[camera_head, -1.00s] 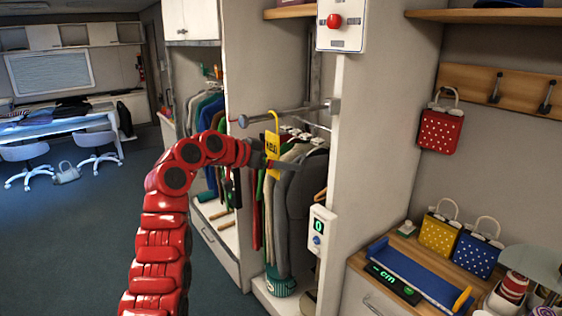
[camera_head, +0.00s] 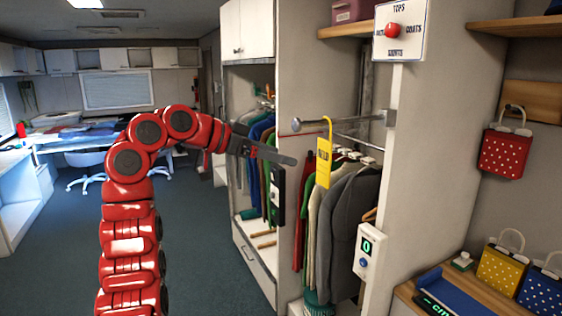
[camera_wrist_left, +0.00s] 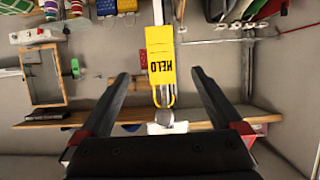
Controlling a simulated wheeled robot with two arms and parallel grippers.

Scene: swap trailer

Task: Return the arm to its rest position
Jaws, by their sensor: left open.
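My left arm (camera_head: 130,240) is red and rises from the lower left of the head view. Its left gripper (camera_head: 285,158) reaches right, in front of the wardrobe. The left wrist view shows its two dark fingers (camera_wrist_left: 160,95) spread apart with nothing gripped. A yellow HELD tag (camera_head: 324,163) hangs by its hook from the metal rail (camera_head: 340,122), apart from the fingertips in the head view. In the wrist view the tag (camera_wrist_left: 161,62) appears upside down beyond the fingers. My right gripper is not in view.
Garments (camera_head: 345,215) hang in the open wardrobe close to the gripper. A white panel (camera_head: 285,70) divides the bays. A counter box (camera_head: 370,250) reads 0. Dotted bags (camera_head: 500,268) stand on a counter at right. Open floor (camera_head: 205,255) lies left of the wardrobe.

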